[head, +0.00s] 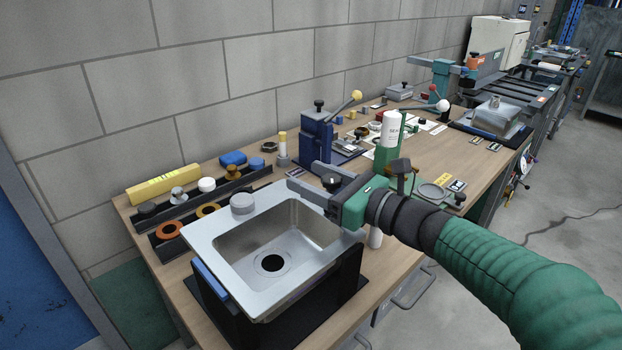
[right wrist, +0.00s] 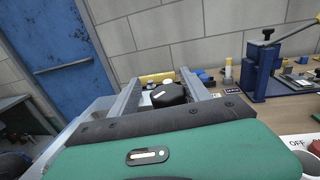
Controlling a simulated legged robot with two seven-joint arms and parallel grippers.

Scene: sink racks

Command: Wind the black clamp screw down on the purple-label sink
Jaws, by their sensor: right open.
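A steel sink (head: 215,248) with a square basin and round drain hole sits in a black stand (head: 345,283) on the bench. I see no purple label on it. The black clamp screw knob (head: 331,182) is by the sink's back right corner. In the right wrist view the dark knob (right wrist: 172,95), with a pale mark on top, shows between my fingers. My right gripper (head: 304,176) is open, with one finger on each side of the knob. Whether the fingers touch it is unclear. The screw's lower part is hidden. My left gripper is not in view.
Black racks with rings and caps (head: 165,252) stand left of the sink, with a yellow block (head: 163,184) behind. A blue lever press (head: 316,135) and a white-and-green bottle (head: 390,130) stand behind my gripper. Another steel sink (head: 495,118) lies farther right.

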